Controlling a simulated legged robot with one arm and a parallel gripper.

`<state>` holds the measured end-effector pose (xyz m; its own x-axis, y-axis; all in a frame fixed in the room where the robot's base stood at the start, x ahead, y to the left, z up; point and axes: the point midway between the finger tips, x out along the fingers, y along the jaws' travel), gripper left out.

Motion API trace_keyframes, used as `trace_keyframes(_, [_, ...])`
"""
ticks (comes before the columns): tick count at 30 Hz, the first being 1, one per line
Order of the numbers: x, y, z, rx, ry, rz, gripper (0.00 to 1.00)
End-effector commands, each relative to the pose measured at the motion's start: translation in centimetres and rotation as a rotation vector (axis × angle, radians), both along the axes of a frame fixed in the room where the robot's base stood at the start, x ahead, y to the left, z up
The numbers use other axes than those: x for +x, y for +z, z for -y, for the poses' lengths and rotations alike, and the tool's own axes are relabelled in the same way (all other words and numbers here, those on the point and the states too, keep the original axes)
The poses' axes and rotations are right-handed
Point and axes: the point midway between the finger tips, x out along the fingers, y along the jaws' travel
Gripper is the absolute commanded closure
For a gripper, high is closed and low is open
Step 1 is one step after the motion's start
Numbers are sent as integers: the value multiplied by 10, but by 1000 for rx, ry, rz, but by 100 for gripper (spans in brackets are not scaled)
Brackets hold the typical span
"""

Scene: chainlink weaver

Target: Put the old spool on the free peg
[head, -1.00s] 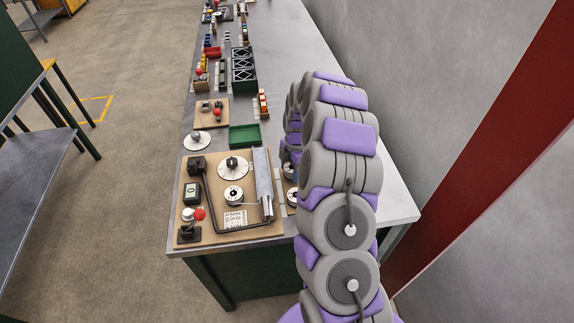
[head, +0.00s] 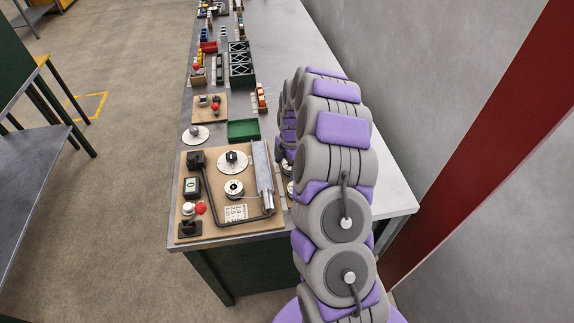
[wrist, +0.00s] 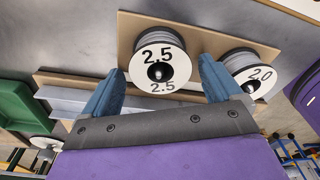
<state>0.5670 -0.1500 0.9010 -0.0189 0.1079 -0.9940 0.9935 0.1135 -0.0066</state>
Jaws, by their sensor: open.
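In the wrist view a white-faced spool marked 2.5 (wrist: 160,62) sits on a tan board (wrist: 124,35), a dark peg end at its centre. My gripper (wrist: 161,65) is open, its blue fingers on either side of that spool in the picture; contact cannot be told. A second spool, marked 2.0 (wrist: 250,72), is to the right, partly behind the right finger. In the head view another white spool (head: 233,188) lies on the machine's tan board (head: 225,212). Which spool is the old one is not clear. I cannot make out a free peg. My arm hides my gripper in the head view.
The machine's board also carries a white dial (head: 233,161), a grey metal block (head: 262,170), a bent dark rod and a red knob (head: 201,208). A green tray (head: 243,130) stands behind it. The bench's right side (head: 393,190) is clear, beside a wall.

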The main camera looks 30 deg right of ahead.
Motion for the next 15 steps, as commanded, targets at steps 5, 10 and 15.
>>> trace_keyframes(5, [0,6,1,0,-1,0,8])
trace_keyframes(10, [1,32,4,-2,0,3,8])
trace_keyframes(15, [3,72,7,-3,-1,6,8])
